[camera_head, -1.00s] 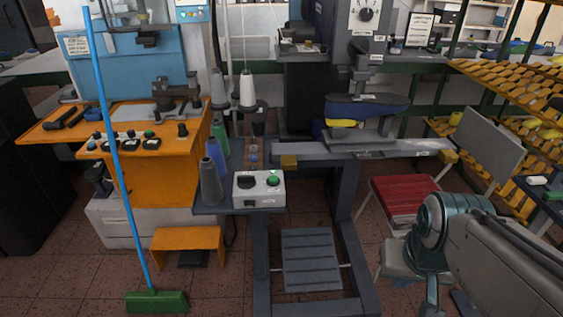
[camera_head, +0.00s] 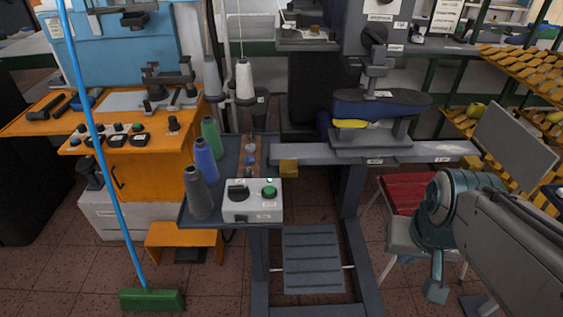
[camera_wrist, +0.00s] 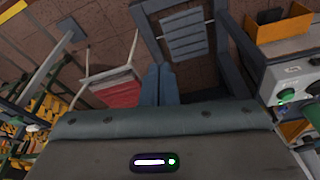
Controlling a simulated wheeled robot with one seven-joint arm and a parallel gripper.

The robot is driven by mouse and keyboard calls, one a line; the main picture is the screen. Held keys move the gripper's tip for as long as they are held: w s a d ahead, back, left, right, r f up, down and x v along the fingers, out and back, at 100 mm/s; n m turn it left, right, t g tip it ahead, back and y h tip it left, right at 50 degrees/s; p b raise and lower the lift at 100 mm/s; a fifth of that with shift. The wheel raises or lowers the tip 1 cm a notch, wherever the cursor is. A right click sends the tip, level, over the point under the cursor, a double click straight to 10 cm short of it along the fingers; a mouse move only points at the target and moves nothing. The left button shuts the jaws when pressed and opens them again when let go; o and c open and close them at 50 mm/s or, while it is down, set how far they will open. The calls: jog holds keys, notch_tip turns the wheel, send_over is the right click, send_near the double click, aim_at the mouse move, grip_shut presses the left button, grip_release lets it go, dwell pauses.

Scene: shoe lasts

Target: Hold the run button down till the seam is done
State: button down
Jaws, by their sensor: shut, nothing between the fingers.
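The green button (camera_head: 269,192) sits on top of a white control box (camera_head: 252,213), to the right of a black knob (camera_head: 238,191). I take it as the run button; its label is too small to read. The box stands on the front of a dark side table (camera_head: 190,217). My gripper (camera_head: 435,290) hangs low at the right in the head view, well apart from the box. In the wrist view its two blue-grey fingers (camera_wrist: 160,84) lie side by side, shut and empty. The box (camera_wrist: 291,77) also shows at the right edge there.
Thread cones (camera_head: 199,190) stand left of the box. The sewing machine's grey arm (camera_head: 375,152) carries a blue and yellow shoe piece (camera_head: 375,108). A red-seated chair (camera_head: 408,190) is behind my arm. A blue broom (camera_head: 100,150) leans at the left. A pedal plate (camera_head: 313,258) lies below.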

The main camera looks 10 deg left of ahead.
jog(key=w+a+r+m+y+p, duration=0.1)
jog(key=w+a+r+y+p, duration=0.15)
jog(key=a, duration=0.25)
jog(key=w+a+r+m+y+p, duration=0.1)
jog(key=w+a+y+p, duration=0.15)
jog(key=a, duration=0.25)
jog(key=m+t+y+p, duration=0.2)
jog(key=m+y+p, duration=0.1)
jog(key=m+p, duration=0.95)
send_over(272, 191)
jog(key=b, duration=0.2)
jog(key=m, duration=0.1)
jog(key=shift+d+r, duration=0.1)
jog(key=shift+r, duration=0.15)
notch_tip(272, 191, down, 7)
jog(key=b, duration=0.5)
jog(key=shift+f, duration=0.15)
jog(key=shift+f+b, duration=0.75)
jog(key=shift+b, duration=0.45)
jog(key=shift+f, duration=0.15)
